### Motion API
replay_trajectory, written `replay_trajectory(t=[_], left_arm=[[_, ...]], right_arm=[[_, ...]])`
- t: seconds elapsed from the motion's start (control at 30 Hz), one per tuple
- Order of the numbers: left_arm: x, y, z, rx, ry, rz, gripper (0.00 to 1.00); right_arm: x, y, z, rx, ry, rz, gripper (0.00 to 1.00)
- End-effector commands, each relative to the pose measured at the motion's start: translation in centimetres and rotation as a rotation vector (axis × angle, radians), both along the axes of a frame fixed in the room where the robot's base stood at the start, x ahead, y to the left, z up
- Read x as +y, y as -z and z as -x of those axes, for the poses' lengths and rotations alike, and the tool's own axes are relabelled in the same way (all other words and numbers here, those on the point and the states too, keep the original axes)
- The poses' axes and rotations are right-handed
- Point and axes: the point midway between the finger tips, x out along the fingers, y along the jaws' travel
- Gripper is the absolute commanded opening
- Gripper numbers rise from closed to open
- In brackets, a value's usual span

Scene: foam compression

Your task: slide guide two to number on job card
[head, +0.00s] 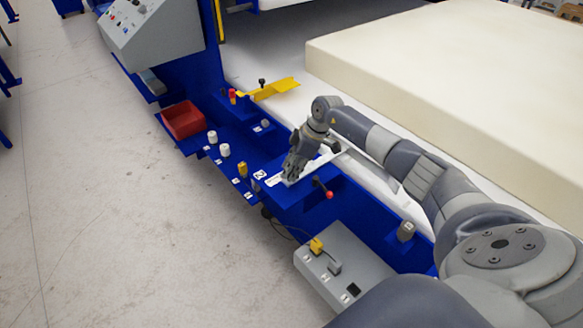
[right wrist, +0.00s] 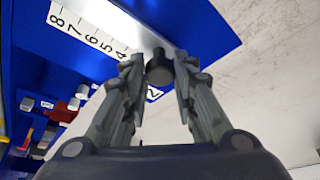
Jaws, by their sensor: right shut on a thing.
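Guide two is a blue block (head: 300,197) with a white scale strip and a small tag reading 2 (head: 260,174) beside it in the head view. My right gripper (head: 290,178) is down at the guide. In the right wrist view my gripper (right wrist: 160,75) has its fingers on both sides of a dark round knob (right wrist: 159,67), shut on it. The knob is hidden in the head view. I cannot make out a job card.
A red-ball lever (head: 328,194) stands just right of the guide. A grey box (head: 345,268) with a yellow knob is nearer. A red bin (head: 183,119), white knobs (head: 224,150) and a yellow arm (head: 270,89) lie further along. A large foam block (head: 450,75) fills the back right.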

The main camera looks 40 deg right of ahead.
Motion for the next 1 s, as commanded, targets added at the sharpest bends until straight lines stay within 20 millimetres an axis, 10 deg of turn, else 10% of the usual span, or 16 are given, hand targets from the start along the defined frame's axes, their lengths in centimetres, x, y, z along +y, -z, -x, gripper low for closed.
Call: replay_trajectory(t=[0.33,0.7,0.73,0.8,1.0], left_arm=[[-0.1,1.3,0.0,0.0,0.0,0.001,0.0],[-0.1,1.3,0.0,0.0,-0.001,0.001,0.0],[-0.1,1.3,0.0,0.0,-0.001,0.001,0.0],[-0.1,1.3,0.0,0.0,-0.001,0.001,0.0],[-0.1,1.3,0.0,0.0,-0.001,0.001,0.0]], right_arm=[[-5.5,0.1,-0.5,-0.002,0.004,0.005,0.0],[-6.0,-0.1,-0.5,-0.003,0.002,0.002,0.0],[-6.0,-0.1,-0.5,-0.002,0.001,0.002,0.28],[-6.0,-0.1,-0.5,-0.002,0.001,0.002,0.44],[-6.0,-0.1,-0.5,-0.002,0.0,0.001,0.45]])
